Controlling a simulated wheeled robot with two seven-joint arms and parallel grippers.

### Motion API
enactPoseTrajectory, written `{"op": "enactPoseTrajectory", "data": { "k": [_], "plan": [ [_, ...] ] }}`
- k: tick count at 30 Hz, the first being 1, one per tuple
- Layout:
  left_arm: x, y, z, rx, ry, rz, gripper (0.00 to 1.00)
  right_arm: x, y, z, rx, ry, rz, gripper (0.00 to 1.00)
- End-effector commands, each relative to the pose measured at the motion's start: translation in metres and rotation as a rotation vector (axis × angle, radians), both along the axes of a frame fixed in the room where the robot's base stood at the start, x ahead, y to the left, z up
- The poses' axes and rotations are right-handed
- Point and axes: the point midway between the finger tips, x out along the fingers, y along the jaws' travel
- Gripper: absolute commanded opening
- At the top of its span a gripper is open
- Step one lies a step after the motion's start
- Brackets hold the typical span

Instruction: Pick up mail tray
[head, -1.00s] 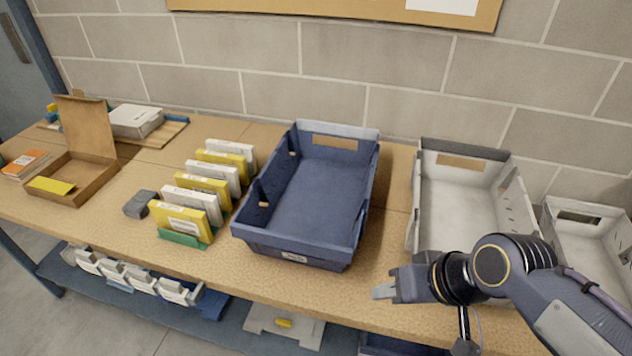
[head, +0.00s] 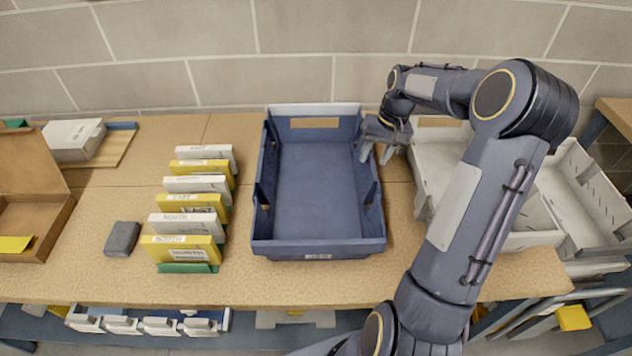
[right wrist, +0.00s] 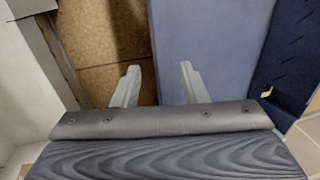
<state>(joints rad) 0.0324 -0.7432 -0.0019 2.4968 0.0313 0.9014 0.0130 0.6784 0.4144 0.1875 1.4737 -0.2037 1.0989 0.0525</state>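The blue mail tray (head: 318,246) stands upright and empty on the wooden table, its long sides running front to back. My right gripper (head: 376,153) is at the tray's right wall, toward the back. Its two pale fingers are apart, one on the inner side of the wall and one on the outer side. In the right wrist view the fingers of the gripper (right wrist: 158,86) are spread, with the tray (right wrist: 215,45) edge running between them. Whether either finger touches the wall cannot be told. My left gripper is not in view.
A white tray (head: 428,190) stands close on the right, partly hidden by my right arm, with another white tray (head: 590,215) beyond. A row of white and yellow boxes (head: 185,245), a dark grey block (head: 122,239) and an open cardboard box (head: 50,225) are left. A brick wall (head: 215,60) stands behind.

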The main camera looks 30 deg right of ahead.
Motion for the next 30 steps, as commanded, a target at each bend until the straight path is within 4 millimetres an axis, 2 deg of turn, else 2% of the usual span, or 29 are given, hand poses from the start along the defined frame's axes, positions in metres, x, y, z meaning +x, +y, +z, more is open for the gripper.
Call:
{"op": "enactPoseTrajectory", "data": {
  "k": [9, 18, 27, 30],
  "plan": [
    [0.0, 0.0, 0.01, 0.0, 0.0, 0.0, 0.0, 0.006, 0.009, -0.042, 0.001, 0.002, 0.001, 0.39],
    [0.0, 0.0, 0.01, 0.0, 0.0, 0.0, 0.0, 0.007, 0.01, -0.049, -0.001, -0.002, 0.0, 0.39],
    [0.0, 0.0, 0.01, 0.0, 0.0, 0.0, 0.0, 0.007, 0.01, -0.048, -0.001, -0.002, 0.0, 0.01],
    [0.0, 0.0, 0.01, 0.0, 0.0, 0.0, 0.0, 0.007, 0.01, -0.048, -0.001, -0.002, 0.0, 0.0]
  ]
}}
